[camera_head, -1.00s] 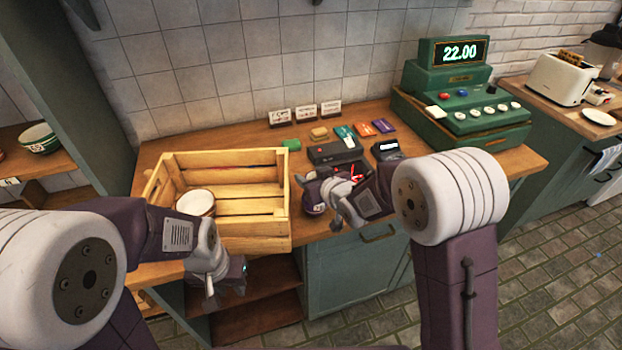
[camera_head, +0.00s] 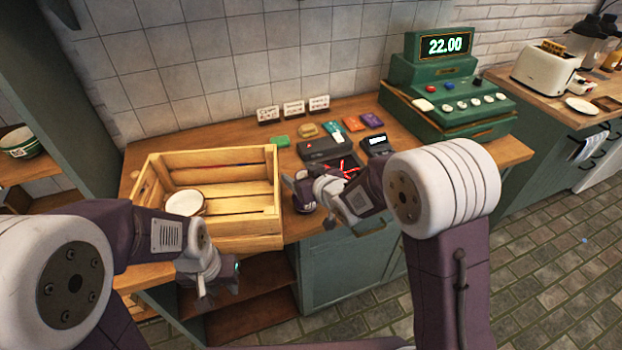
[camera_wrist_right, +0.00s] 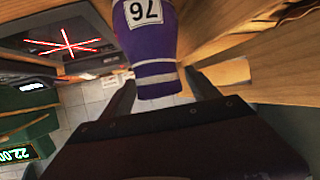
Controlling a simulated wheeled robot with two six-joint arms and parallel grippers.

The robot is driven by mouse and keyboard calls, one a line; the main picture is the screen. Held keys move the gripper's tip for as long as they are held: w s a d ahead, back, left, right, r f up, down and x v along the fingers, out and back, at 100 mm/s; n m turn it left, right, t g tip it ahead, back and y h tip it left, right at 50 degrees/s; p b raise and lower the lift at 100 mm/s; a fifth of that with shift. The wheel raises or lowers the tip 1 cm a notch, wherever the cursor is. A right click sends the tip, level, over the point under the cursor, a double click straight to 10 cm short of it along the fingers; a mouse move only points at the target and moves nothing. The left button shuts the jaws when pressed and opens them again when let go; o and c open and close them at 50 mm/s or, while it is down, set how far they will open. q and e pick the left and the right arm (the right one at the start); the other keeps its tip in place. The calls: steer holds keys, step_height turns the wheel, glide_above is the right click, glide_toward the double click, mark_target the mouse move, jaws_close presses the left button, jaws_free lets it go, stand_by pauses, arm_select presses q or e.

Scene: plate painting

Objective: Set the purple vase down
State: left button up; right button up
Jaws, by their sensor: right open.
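The purple vase (camera_wrist_right: 155,65), with a white label reading 76 and pale bands, shows in the right wrist view between the two fingers of my right gripper (camera_wrist_right: 161,80). The fingers are open, one on each side of it; I cannot tell whether either touches it. In the head view my right gripper (camera_head: 306,188) is at the counter's front edge, just right of the wooden crate, and mostly hides the vase. My left gripper (camera_head: 212,282) hangs in front of the crate, below the counter top; its jaws are not clear.
The wooden crate (camera_head: 246,226) on the counter holds a white-topped round item (camera_head: 185,203). Behind my right gripper are a black device (camera_head: 325,147), a card reader (camera_head: 375,144) and small coloured items. A green cash register (camera_head: 450,95) stands to the right.

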steer(key=v, duration=1.1)
steer(key=s+d+f+m+g+h, duration=0.45)
steer(key=s+d+f+g, duration=0.25)
steer(key=s+d+f, duration=0.4)
steer(key=s+d+f+g, duration=0.1)
steer(key=s+f+g, duration=0.1)
steer(key=s, duration=0.4)
steer(key=shift+s+d+f+m+g+h, duration=0.2)
steer(key=shift+m+g+h, duration=0.15)
steer(key=shift+g, duration=0.35)
